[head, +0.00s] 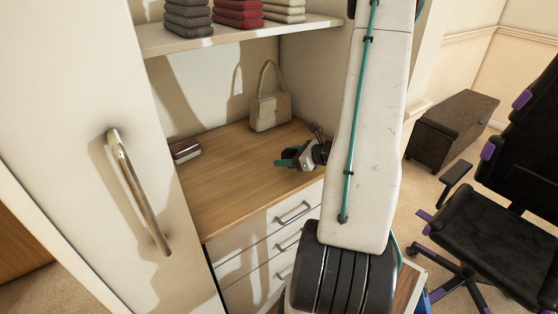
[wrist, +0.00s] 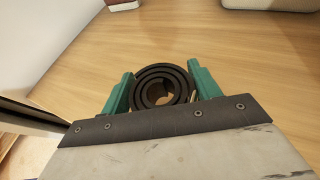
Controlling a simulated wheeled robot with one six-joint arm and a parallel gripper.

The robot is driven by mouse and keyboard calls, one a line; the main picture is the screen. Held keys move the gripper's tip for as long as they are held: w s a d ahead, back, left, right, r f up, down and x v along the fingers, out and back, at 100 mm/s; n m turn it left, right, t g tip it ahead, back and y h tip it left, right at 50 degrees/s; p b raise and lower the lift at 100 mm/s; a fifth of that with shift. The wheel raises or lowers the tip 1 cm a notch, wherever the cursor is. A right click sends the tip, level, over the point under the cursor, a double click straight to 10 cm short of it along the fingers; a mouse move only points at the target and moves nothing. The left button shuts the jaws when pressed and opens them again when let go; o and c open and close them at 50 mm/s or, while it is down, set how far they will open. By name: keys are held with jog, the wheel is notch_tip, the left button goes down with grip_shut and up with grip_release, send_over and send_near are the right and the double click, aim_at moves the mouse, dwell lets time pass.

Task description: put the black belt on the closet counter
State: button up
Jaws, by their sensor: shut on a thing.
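The black belt (wrist: 163,86) is rolled into a coil and sits between the two green fingers of my gripper (wrist: 161,88) in the wrist view. The gripper is shut on it. In the head view my gripper (head: 292,160) is over the right part of the wooden closet counter (head: 225,185); the belt is hard to make out there. The counter also fills the background of the wrist view (wrist: 210,45). I cannot tell whether the belt touches the counter.
A beige handbag (head: 270,110) stands at the back of the counter. A small dark-red and white item (head: 186,150) lies at its left. Folded clothes (head: 238,14) sit on the shelf above. A closet door with a handle (head: 138,190) stands at left. The counter's middle is clear.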

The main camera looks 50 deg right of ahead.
jog(key=w, duration=0.1)
jog(key=w+d, duration=0.1)
jog(key=w, duration=0.1)
jog(key=shift+w+d+f, duration=0.1)
jog(key=shift+w+f, duration=0.1)
jog(key=shift+f, duration=1.75)
jog(key=shift+f, duration=0.1)
jog(key=o, duration=1)
